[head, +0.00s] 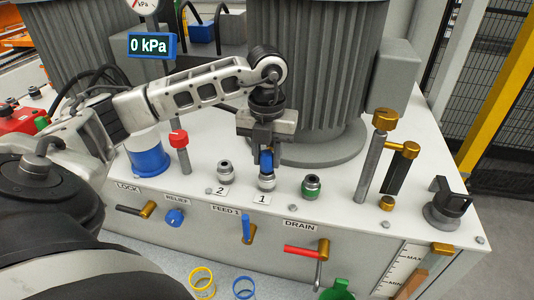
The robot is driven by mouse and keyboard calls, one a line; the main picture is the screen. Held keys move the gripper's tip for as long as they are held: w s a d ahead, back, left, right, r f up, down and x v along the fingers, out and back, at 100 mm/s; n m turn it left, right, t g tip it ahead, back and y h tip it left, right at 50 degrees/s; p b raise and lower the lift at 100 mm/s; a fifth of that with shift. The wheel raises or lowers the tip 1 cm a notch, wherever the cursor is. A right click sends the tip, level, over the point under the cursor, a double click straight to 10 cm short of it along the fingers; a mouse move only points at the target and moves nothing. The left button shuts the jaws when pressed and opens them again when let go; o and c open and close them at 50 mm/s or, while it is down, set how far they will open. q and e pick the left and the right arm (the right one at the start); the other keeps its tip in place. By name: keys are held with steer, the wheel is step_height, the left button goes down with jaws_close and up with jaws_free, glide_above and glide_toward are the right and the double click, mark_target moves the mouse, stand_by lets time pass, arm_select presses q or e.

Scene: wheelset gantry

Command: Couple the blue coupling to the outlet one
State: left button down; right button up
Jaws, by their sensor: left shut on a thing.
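My left gripper (267,150) points down over the front of the white cabinet top and is shut on the blue coupling (266,161). Only a small blue part of the coupling shows between the fingers. Outlet one (267,183), a grey metal fitting behind the label "1", is directly below the coupling. The coupling's lower end meets or nearly meets the outlet's top; I cannot tell whether they are joined. Outlet two (225,171) stands free to the left. My right gripper is not in view.
A green-ringed fitting (311,187) stands right of outlet one. Brass-topped posts (373,160) stand right. A large ribbed grey motor (315,75) is close behind the gripper. The display (152,46) reads 0 kPa.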

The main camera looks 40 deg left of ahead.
arm_select(q)
steer(key=shift+f+b, duration=0.3)
steer(key=shift+f, duration=0.1)
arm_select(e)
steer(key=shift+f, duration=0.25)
arm_select(q)
steer(key=c, duration=1)
jaws_free()
step_height(320, 180, up, 16)
steer(key=p, duration=0.4)
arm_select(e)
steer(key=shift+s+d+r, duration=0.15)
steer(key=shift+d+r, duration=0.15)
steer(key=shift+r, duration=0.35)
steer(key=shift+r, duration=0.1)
